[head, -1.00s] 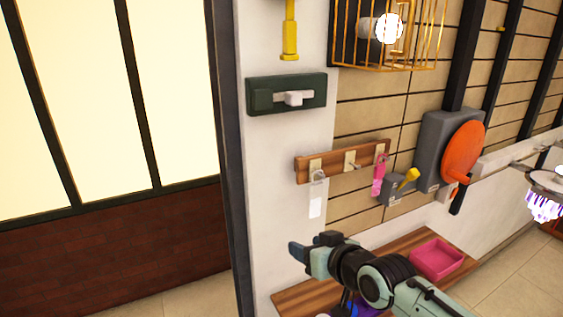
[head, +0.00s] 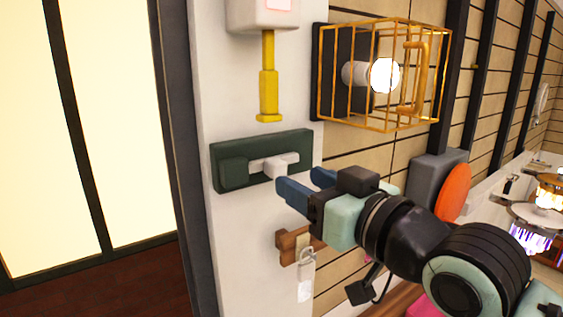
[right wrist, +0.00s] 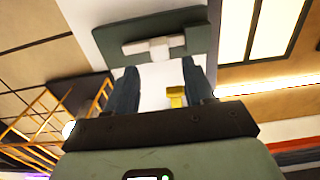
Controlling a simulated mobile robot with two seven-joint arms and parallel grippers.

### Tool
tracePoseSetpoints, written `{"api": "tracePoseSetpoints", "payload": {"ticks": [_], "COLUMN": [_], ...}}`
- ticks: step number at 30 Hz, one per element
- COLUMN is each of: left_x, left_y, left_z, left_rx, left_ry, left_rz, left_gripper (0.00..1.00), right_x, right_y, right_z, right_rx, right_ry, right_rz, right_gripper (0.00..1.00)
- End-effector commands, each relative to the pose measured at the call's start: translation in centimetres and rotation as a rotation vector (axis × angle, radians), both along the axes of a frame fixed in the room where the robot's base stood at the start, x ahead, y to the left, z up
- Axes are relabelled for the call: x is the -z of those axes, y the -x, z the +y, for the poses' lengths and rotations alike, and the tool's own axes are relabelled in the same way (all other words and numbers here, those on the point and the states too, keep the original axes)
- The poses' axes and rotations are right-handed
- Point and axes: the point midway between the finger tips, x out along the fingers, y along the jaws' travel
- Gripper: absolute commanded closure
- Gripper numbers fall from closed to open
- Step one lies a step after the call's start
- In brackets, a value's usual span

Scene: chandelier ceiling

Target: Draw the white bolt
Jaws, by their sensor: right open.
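The white bolt (head: 276,168) sits on a dark green plate (head: 226,150) on the white wall in the head view. Its bar lies along the plate and a short knob sticks out from it. My right gripper (head: 299,179) is open and empty, with its blue fingers just to the lower right of the knob, apparently apart from it. In the right wrist view the bolt (right wrist: 158,47) appears ahead of the open gripper (right wrist: 160,68), beyond the fingertips and between them. My left gripper is not in view.
A yellow handle (head: 268,95) hangs above the plate. An orange wire cage (head: 385,75) around a lit lamp is at the upper right. A wooden rack (head: 287,246) with a white tag (head: 305,290) is below. An orange disc (head: 453,192) is behind my right arm.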

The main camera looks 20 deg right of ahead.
Motion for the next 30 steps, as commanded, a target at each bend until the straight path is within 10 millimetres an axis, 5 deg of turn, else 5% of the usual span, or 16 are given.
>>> {"api": "tracePoseSetpoints", "payload": {"ticks": [9,22,27,30], "left_x": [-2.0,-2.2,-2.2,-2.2], "left_y": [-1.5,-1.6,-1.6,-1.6], "left_z": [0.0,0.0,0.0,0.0], "left_rx": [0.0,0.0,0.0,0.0], "left_ry": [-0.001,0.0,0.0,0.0], "left_rz": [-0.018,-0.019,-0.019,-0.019], "left_gripper": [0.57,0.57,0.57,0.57], "right_x": [-0.2,0.0,0.0,0.0], "right_y": [-5.0,-5.9,-5.9,-5.9], "right_z": [1.8,2.2,2.2,2.2], "right_rx": [0.0,0.0,0.0,0.0], "right_ry": [0.001,-0.001,0.0,0.0], "right_rz": [-0.001,-0.002,-0.001,-0.001], "right_gripper": [0.47,0.47,0.99,1.0]}}
